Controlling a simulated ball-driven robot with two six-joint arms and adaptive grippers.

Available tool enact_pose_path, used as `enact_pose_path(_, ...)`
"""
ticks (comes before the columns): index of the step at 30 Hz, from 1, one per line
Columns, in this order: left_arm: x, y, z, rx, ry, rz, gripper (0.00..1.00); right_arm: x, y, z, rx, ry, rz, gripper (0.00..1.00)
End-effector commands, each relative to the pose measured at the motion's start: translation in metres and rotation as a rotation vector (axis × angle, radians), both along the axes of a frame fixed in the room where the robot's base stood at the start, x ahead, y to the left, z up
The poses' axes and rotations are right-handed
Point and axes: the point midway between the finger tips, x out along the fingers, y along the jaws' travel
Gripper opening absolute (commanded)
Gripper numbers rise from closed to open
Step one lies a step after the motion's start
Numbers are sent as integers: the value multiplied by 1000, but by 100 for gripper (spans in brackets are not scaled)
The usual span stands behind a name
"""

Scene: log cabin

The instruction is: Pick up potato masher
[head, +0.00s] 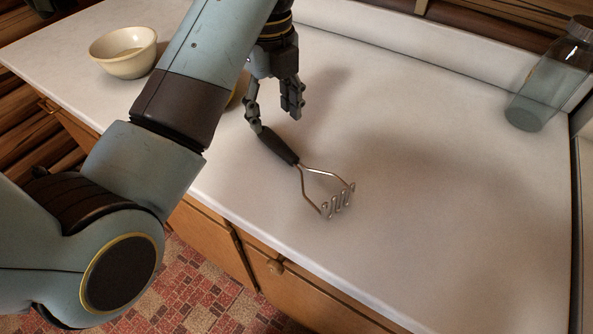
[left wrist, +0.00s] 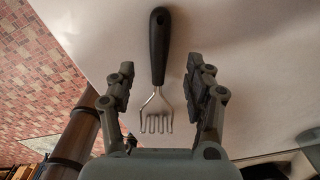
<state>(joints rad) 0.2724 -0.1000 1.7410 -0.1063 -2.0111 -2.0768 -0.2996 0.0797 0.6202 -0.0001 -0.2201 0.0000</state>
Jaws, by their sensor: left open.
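The potato masher (head: 302,166) lies on the white countertop near its front edge, with a black handle and a bent metal wire head. Its handle points toward my left gripper (head: 276,118), which reaches down from above at the handle end. In the left wrist view the masher (left wrist: 158,50) shows between the two open fingers of my left gripper (left wrist: 160,88), with clear gaps on both sides of it. The gripper is open and empty. My right gripper is in neither view.
A cream bowl (head: 124,52) stands at the back left of the countertop (head: 430,180). Another rounded object is mostly hidden behind my left arm. A glass jar (head: 549,82) stands at the right near the back ledge. The counter right of the masher is clear.

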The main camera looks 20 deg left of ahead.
Motion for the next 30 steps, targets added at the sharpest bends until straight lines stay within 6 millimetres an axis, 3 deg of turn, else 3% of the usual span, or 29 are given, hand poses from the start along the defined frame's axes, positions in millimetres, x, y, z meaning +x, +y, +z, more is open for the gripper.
enact_pose_path(1, 0, 0, -11, 0, 0, 0, 53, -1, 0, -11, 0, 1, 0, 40)
enact_pose_path(8, 0, 1, -22, 0, -1, 2, 53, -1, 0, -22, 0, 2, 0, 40)
enact_pose_path(14, 1, 5, -50, 2, -1, 2, 53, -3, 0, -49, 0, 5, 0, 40)
enact_pose_path(18, 1, 4, -62, 1, 0, 3, 53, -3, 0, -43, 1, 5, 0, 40)
enact_pose_path(24, 1, 4, -64, 0, -1, 3, 53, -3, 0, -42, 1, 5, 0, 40)
enact_pose_path(30, 1, 4, -64, 0, -1, 3, 29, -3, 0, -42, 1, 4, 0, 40)
